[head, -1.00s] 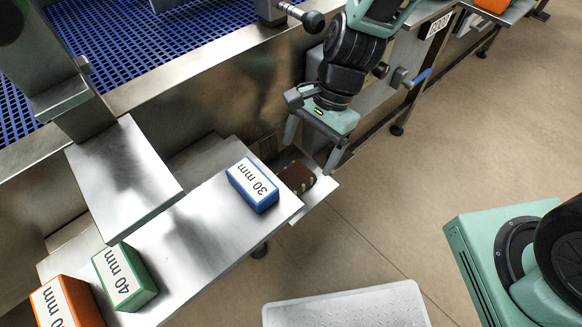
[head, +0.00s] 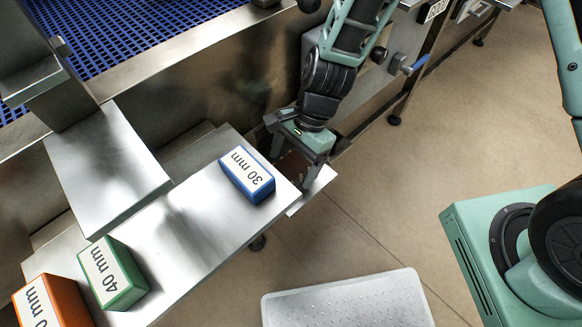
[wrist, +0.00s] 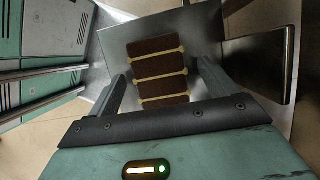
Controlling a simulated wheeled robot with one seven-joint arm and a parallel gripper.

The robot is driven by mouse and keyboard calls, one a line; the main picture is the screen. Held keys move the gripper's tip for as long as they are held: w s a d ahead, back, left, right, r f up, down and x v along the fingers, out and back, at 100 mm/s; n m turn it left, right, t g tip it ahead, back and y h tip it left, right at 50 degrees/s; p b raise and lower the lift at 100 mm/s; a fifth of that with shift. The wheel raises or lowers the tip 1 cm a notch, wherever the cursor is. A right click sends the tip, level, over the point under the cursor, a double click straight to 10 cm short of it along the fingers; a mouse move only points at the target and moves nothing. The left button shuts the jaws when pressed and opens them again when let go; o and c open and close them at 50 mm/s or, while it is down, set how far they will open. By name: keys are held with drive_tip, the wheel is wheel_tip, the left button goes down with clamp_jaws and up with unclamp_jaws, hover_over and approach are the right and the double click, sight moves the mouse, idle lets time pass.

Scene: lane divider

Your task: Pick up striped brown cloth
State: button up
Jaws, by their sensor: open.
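The striped brown cloth (wrist: 159,70) shows in the wrist view as a dark brown block with pale yellow stripes. It lies on a grey metal surface (wrist: 112,42). My gripper (wrist: 160,88) is open, with one finger on each side of the near part of the cloth; I cannot tell whether they touch it. In the head view my gripper (head: 293,170) points down at the right end of the metal shelf, just right of the blue 30 mm block. There the gripper mostly hides the cloth.
The blue 30 mm block (head: 246,175) stands close to my gripper's left. A green 40 mm block (head: 113,275) and an orange block (head: 53,303) stand further left on the metal shelf (head: 190,235). A white step (head: 345,300) is on the floor. A blue-handled fitting (head: 415,64) is at upper right.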

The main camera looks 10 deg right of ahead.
drive_tip(key=shift+f, duration=0.25)
idle(0.4)
drive_tip(key=c, duration=1.1)
